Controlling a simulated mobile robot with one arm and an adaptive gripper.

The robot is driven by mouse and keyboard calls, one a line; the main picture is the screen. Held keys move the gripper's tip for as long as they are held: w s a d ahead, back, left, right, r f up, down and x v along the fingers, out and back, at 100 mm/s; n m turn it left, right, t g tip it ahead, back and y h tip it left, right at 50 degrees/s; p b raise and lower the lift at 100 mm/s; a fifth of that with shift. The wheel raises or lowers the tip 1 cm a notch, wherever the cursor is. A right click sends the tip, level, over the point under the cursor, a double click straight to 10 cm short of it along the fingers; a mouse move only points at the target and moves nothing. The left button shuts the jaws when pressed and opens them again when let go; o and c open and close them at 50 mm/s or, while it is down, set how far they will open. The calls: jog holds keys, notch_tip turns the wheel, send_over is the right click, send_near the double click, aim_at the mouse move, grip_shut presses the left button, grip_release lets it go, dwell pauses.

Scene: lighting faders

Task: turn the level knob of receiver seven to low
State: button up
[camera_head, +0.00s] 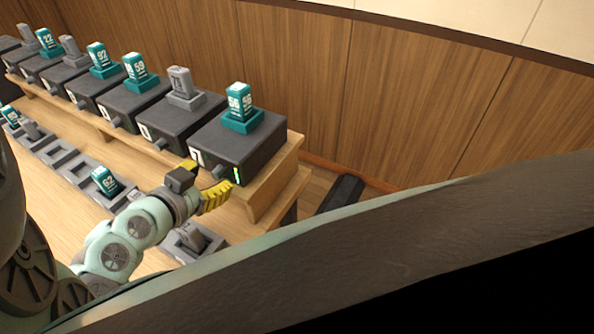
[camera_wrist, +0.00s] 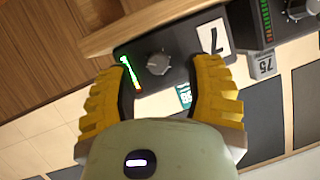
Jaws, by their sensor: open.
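Receiver seven (camera_head: 240,143) is the dark box at the near right end of the row, with a white "7" label and a teal pack on top. In the wrist view, its grey round level knob (camera_wrist: 158,63) sits on the front face between the "7" label (camera_wrist: 212,37) and a lit, mostly green level meter (camera_wrist: 130,72). My gripper (camera_wrist: 165,72) is open, its yellow fingers spread to either side of the knob without visibly gripping it. In the head view, my gripper (camera_head: 203,187) is at the front of receiver seven. I cannot read the knob's pointer clearly.
More receivers (camera_head: 168,118) stand in a row to the left on a wooden shelf (camera_head: 262,188). The neighbouring knob (camera_wrist: 301,8) shows at the wrist view's upper right. A lower row of grey cradles (camera_head: 88,175) holds some packs. A wooden wall (camera_head: 300,80) stands behind.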

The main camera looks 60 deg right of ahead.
jog(key=shift+x, duration=0.9)
jog(key=shift+s, duration=0.2)
jog(key=shift+o, duration=0.4)
grip_shut()
